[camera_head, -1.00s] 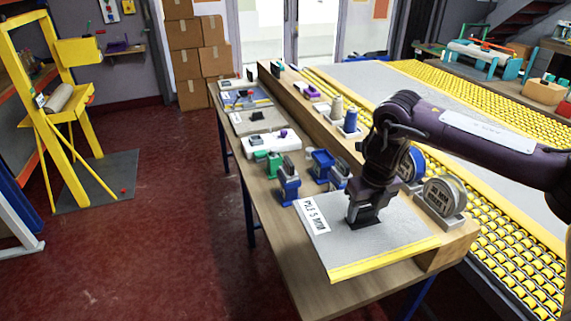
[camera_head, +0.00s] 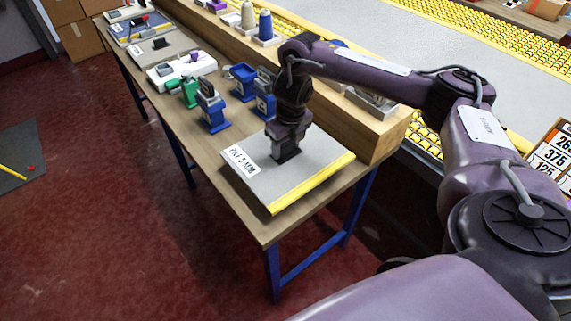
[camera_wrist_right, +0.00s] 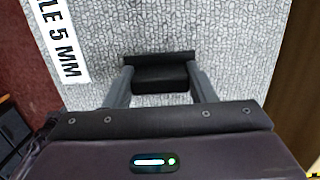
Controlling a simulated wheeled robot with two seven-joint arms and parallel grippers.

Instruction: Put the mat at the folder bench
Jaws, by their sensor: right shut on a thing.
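The mat (camera_head: 262,187) is a flat grey panel with a yellow strip along its near edge and a white label reading "PILE 5 MM". It lies at the near end of a long wooden-topped bench (camera_head: 187,143). My right gripper (camera_head: 287,152) points down over the mat's middle. In the right wrist view, its fingers (camera_wrist_right: 160,82) close on a black block-like grip (camera_wrist_right: 160,60) against the mat's grey textured surface (camera_wrist_right: 225,30). The underside of the mat is hidden. My left gripper is not in view.
Blue clamp-like tools (camera_head: 211,112) and a green one (camera_head: 189,92) stand just beyond the mat. A wooden beam (camera_head: 375,135) runs along the bench's right side, with thread spools (camera_head: 265,25) on it. Red floor (camera_head: 110,240) lies open to the left.

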